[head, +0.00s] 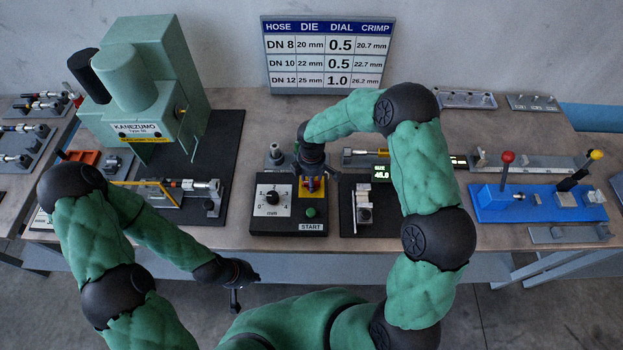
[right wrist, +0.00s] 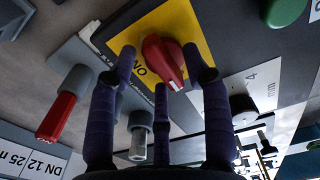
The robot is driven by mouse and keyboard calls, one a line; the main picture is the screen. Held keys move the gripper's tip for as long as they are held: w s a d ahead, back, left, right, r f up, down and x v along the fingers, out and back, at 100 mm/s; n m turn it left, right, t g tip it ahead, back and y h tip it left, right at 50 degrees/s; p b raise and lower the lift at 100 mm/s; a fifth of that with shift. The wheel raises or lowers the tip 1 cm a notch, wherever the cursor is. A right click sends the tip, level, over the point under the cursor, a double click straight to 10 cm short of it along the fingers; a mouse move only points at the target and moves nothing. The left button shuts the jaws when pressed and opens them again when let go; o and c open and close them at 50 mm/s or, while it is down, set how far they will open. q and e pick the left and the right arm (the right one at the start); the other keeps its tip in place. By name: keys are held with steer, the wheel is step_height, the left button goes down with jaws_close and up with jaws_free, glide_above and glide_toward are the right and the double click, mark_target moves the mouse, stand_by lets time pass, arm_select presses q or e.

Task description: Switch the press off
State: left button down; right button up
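The press control box (head: 288,216) stands at the table's front middle, with a dial, a green button and a START label. Its switch is a red knob (right wrist: 163,62) on a yellow plate (right wrist: 122,42); lettering that reads as ON upside down is beside the knob. My right gripper (head: 312,172) is over this plate and hides most of the knob in the head view. In the right wrist view its fingers (right wrist: 163,80) are spread, with the knob between them; contact cannot be made out. My left gripper (head: 236,292) hangs before the table's front edge; its fingers are too small to judge.
The green press (head: 150,80) stands at the back left. A small display (head: 381,173) and a fixture (head: 364,205) are right of the box. A blue base (head: 535,203) with red and yellow knobbed levers lies further right. A chart (head: 328,55) stands behind.

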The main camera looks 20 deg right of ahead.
step_height(320, 180, up, 12)
stand_by(0.6)
stand_by(0.5)
